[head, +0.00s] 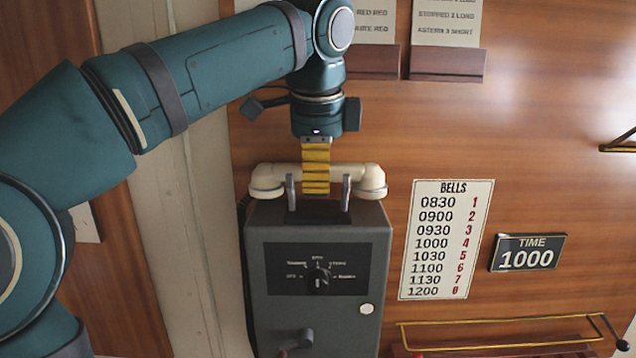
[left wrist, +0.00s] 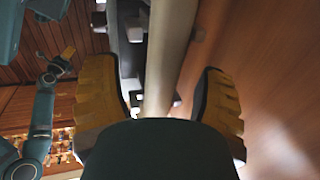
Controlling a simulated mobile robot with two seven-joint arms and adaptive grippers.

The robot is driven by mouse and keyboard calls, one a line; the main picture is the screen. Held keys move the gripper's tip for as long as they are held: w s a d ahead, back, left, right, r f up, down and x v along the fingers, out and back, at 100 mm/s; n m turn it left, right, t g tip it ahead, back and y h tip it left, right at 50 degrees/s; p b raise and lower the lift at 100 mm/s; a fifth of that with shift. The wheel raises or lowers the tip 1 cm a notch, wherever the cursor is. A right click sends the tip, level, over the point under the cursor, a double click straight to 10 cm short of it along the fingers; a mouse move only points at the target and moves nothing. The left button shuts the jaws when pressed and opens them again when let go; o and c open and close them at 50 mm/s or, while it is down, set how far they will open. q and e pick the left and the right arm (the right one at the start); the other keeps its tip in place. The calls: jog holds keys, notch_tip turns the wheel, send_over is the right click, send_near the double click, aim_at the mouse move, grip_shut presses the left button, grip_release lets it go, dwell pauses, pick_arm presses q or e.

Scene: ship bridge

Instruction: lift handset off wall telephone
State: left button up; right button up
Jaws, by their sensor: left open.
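The wall telephone (head: 262,262) is a dark grey box with a dial. Its cream handset (head: 348,176) lies level across the top, behind two metal prongs. My left gripper (head: 316,188) points down at the middle of the handset, a yellow finger in front of the bar; the other finger is hidden. In the left wrist view, the handset bar (left wrist: 168,60) runs between the two open fingers of the left gripper (left wrist: 160,100), with a gap visible on each side. My right gripper (left wrist: 62,62) shows small at the left there, too small to read its jaws.
A bells chart (head: 446,240) and a time plate (head: 528,253) are on the wood wall right of the telephone. Card holders (head: 448,62) are above. A brass-railed shelf (head: 500,335) is at the lower right. A dark cord (head: 246,270) hangs along the telephone's left side.

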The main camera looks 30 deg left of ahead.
pick_arm(q)
jog(key=shift+x, duration=1.1)
grip_shut()
